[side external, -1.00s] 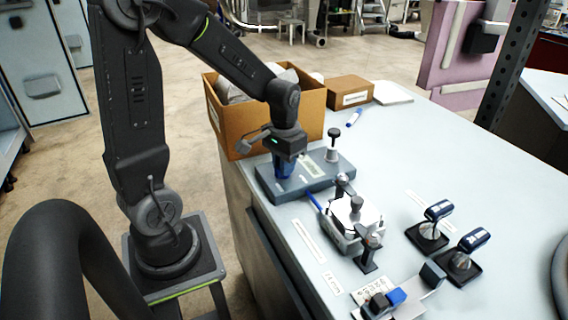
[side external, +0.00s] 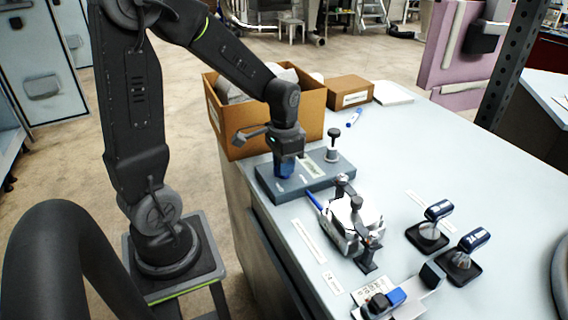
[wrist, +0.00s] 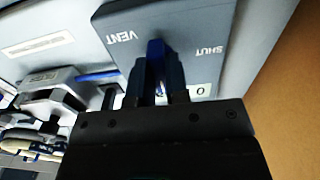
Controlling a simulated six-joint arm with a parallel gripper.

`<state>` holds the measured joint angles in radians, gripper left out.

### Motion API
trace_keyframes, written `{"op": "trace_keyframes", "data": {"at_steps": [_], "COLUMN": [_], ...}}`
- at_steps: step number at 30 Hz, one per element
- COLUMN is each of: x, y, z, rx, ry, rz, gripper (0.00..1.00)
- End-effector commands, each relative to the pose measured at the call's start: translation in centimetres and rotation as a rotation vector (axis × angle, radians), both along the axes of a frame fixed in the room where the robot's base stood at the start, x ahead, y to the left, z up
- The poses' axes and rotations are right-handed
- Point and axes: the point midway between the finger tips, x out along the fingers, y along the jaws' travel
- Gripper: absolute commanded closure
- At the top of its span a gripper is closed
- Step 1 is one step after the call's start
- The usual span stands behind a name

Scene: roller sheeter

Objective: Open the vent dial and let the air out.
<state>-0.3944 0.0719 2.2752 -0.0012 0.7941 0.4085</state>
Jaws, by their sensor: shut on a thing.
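The vent dial (wrist: 156,49) is a blue grip on a grey-blue panel box (side external: 320,184) at the table's near left corner. In the wrist view the words VENT and SHUT are printed on the panel on either side of it. The dial's visible end lies between the two words; its exact setting is hard to tell. My gripper (wrist: 158,82) points down over the box, with its fingers closed on the dial from both sides. It also shows in the side view (side external: 285,172). The fingers hide much of the dial.
A black-knobbed post (side external: 333,143) stands at the box's far end. An open carton (side external: 228,128) stands close behind my gripper. A metal roller device (side external: 352,226) and two blue-handled stands (side external: 427,233) are to the right. The table's back right is clear.

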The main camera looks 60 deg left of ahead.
Motion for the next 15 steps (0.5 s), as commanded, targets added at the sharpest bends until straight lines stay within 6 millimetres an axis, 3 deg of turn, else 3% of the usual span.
{"op": "trace_keyframes", "data": {"at_steps": [2, 3, 10, 15], "x": [-0.03, -0.03, -0.02, -0.01], "y": [-0.01, -0.01, -0.01, -0.01], "z": [-0.07, -0.07, -0.04, -0.02], "rx": [0.001, 0.001, 0.001, 0.001], "ry": [0.002, 0.002, 0.001, 0.001], "rz": [-0.008, -0.008, -0.005, -0.003], "gripper": [1.0, 0.83, 0.61, 0.6]}}
